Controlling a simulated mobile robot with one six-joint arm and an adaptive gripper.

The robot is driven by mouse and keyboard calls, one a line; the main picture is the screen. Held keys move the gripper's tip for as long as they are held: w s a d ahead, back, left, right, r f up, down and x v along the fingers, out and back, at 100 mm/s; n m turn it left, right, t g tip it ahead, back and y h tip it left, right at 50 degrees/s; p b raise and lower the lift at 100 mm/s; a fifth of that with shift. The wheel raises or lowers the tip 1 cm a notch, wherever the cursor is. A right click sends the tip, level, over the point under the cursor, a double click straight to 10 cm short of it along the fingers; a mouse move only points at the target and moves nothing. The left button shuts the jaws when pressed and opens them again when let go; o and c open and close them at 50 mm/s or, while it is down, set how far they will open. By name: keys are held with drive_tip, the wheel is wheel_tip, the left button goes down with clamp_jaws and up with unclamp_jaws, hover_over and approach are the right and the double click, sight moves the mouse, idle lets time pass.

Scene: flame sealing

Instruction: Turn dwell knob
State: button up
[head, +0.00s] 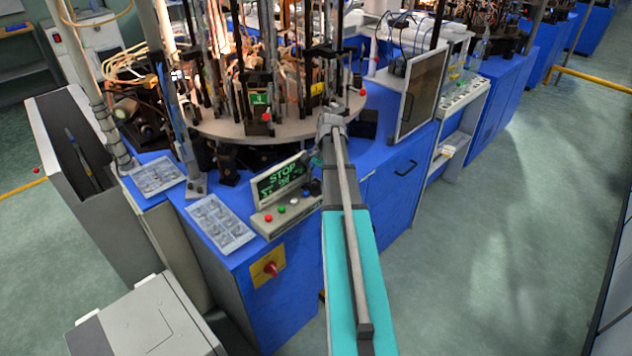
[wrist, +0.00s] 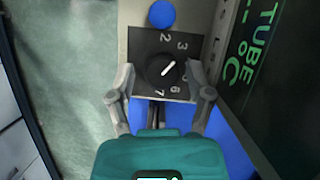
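The dwell knob (wrist: 157,72) is a round black knob with a white pointer line, on a black dial plate (wrist: 145,44) with white numbers, in the wrist view. The pointer aims to the upper right; 2, 3, 6 and 7 are readable. My gripper (wrist: 160,67) is open, with one finger on each side of the knob. Gaps seem to show between fingers and knob, and whether either touches is unclear. In the head view my arm reaches the control panel (head: 270,222) beside the lit STOP display (head: 281,177); the knob is hidden there.
A blue button (wrist: 161,14) sits just above the dial. The green-lit display (wrist: 255,50) rises close on the right. In the head view, a red and yellow switch (head: 268,267) is on the blue cabinet, and clear trays (head: 218,222) lie left of the panel.

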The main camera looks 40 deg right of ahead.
drive_tip(key=shift+w+m, duration=0.1)
drive_tip(key=shift+m, duration=0.2)
idle(0.4)
